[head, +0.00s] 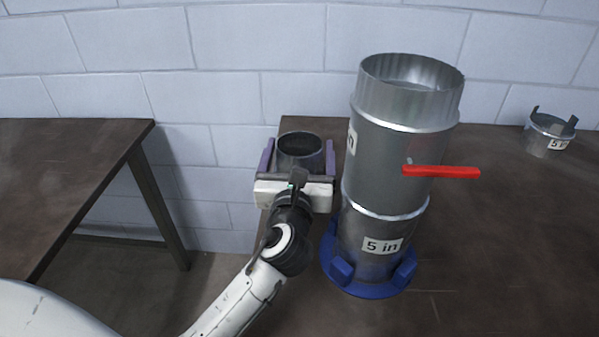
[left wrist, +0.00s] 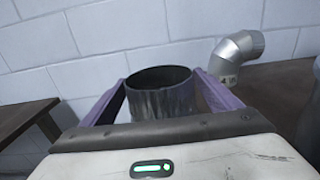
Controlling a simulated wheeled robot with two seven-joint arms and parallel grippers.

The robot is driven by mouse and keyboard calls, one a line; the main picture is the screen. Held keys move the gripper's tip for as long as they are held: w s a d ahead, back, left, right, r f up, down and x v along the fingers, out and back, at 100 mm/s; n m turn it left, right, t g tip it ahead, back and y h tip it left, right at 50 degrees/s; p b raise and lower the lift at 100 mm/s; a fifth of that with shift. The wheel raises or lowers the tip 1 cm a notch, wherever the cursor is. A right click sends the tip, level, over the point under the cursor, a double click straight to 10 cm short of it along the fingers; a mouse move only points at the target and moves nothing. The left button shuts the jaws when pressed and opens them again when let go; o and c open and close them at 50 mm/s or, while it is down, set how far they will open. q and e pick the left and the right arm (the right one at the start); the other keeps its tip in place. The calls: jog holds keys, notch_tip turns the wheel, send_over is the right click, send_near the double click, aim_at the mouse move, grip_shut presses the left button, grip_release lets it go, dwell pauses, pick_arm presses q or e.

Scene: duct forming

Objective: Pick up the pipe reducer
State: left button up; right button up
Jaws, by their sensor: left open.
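The pipe reducer (head: 300,146), a short dark metal cylinder with an open top, stands upright near the left edge of the right table. It also shows in the left wrist view (left wrist: 160,97). My left gripper (head: 299,155) is open, with one purple finger on each side of the reducer. In the left wrist view the fingers flank it, and a small gap shows at least on the left side. The reducer's lower part is hidden behind the gripper body. My right gripper is not in view.
A tall metal duct (head: 385,185) with a red handle (head: 440,171) stands in a blue base (head: 370,289) just right of my left gripper. A small notched collar (head: 548,137) sits far right. A metal elbow (left wrist: 236,56) shows in the wrist view. Another table (head: 75,160) stands left across a gap.

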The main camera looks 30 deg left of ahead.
pick_arm(q)
jog(key=shift+c, duration=0.6)
jog(key=c, duration=1.4)
jog(key=shift+c, duration=1.4)
jog(key=shift+r, duration=0.15)
